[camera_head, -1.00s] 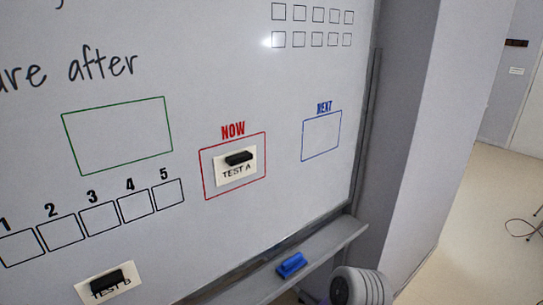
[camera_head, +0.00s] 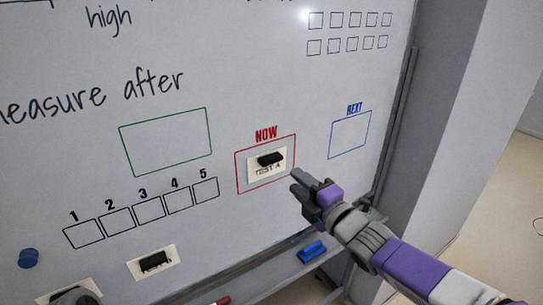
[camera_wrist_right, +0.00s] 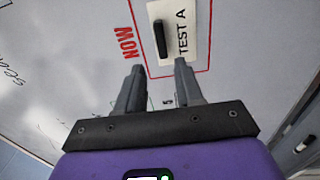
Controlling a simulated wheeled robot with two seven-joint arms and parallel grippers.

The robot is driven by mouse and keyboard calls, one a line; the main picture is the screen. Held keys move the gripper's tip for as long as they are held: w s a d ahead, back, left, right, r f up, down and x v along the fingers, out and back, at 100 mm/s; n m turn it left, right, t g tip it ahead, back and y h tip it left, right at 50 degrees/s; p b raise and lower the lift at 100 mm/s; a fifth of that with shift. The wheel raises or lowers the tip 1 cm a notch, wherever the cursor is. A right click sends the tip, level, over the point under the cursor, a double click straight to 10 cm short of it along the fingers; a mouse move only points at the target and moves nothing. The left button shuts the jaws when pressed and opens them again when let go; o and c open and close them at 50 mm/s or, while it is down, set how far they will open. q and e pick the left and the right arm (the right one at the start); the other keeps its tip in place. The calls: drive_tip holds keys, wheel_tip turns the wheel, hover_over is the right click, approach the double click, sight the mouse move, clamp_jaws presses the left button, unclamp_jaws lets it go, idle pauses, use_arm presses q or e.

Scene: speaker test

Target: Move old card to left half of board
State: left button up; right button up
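The whiteboard (camera_head: 60,160) fills most of the head view. A white card (camera_head: 257,177) reading "TEST A" sits inside the red "NOW" box, held by a black magnet (camera_head: 271,159). The card (camera_wrist_right: 186,52) and magnet (camera_wrist_right: 160,40) also show in the right wrist view, just beyond the fingertips. My right gripper (camera_head: 306,186) is in front of the board, just right of and below the card. In the wrist view its fingers (camera_wrist_right: 158,68) are apart with nothing between them.
Another card (camera_head: 136,268) with a black magnet is lower on the board, and a third is partly cut off at bottom left. A blue round magnet (camera_head: 28,258) is at far left. A blue eraser (camera_head: 311,251) lies on the tray. The green box (camera_head: 165,142) is empty.

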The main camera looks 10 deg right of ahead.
sight(274, 162)
drive_tip(key=x, duration=0.8)
drive_tip(key=shift+f, duration=0.2)
drive_tip(key=shift+w+a+b, duration=0.1)
drive_tip(key=shift+w+b, duration=0.25)
drive_tip(key=shift+b, duration=0.15)
drive_tip(key=shift+w+a+r, duration=0.1)
drive_tip(key=shift+w+a, duration=0.15)
drive_tip(key=shift+w, duration=0.3)
clamp_jaws()
drive_tip(key=shift+b, duration=0.5)
